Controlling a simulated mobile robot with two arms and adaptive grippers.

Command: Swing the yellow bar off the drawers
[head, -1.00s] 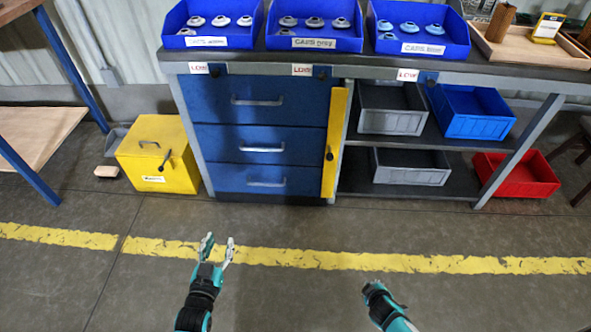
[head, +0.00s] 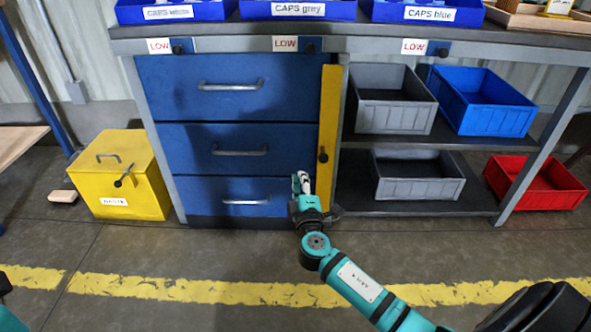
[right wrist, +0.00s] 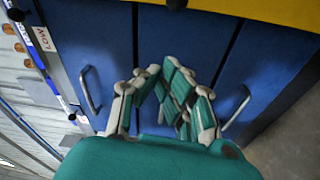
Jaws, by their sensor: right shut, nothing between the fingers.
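The yellow bar (head: 329,110) stands upright along the right edge of the three blue drawers (head: 190,88), which look shut. A black knob (head: 323,155) sits on the bar. In the right wrist view the yellow bar (right wrist: 275,10) crosses the top right corner, beyond the fingers. My right gripper (head: 301,180) is shut and empty, in front of the lowest drawer, left of the bar's lower end. In the right wrist view its fingers (right wrist: 165,80) close together before the drawer fronts, apart from the bar. My left gripper is out of view.
Grey bins (head: 392,108), a blue bin (head: 480,105) and a red bin (head: 535,185) occupy the shelves and floor at the right. A yellow box (head: 130,190) stands left of the drawers. Cap trays (head: 298,10) line the bench top. The floor in front is clear.

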